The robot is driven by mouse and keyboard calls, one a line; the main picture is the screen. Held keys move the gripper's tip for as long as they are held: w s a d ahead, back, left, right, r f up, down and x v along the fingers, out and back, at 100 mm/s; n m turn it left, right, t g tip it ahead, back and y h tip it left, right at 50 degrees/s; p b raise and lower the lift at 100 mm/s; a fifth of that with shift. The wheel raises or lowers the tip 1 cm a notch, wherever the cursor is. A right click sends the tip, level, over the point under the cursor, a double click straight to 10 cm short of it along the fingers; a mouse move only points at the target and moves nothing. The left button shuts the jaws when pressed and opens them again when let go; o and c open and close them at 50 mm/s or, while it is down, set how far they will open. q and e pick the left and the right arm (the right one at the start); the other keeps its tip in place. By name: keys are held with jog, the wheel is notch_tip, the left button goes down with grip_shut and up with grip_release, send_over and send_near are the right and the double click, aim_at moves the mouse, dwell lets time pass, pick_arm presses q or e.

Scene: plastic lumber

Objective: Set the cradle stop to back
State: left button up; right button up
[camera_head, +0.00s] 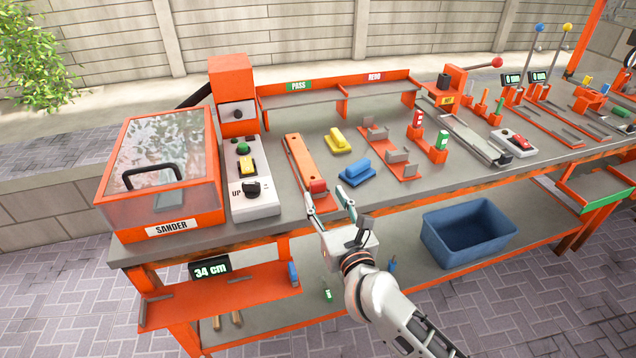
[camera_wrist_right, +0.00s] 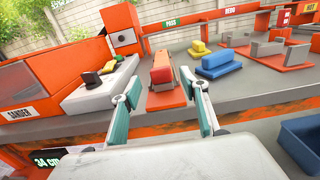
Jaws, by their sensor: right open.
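A long orange track (camera_head: 300,156) lies on the bench, with a red block (camera_head: 317,187) at its near end. The block also shows in the right wrist view (camera_wrist_right: 186,82). To its right is an orange base with grey upright blocks (camera_head: 398,157). No label shows which part is the cradle stop. My right gripper (camera_head: 327,204) is open and empty at the bench's front edge, close to the red block. In the right wrist view its fingers (camera_wrist_right: 168,106) are spread, with the red block beyond the gap. My left gripper is not in view.
The sander box (camera_head: 160,190) and a white control panel (camera_head: 248,178) stand to the left. Yellow (camera_head: 337,140) and blue (camera_head: 357,173) blocks lie right of the track. A blue bin (camera_head: 468,232) sits lower right. An orange shelf rises behind.

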aim_at(319, 185)
jog(key=x, duration=0.6)
jog(key=shift+w+a, duration=0.1)
jog(key=shift+w, duration=0.15)
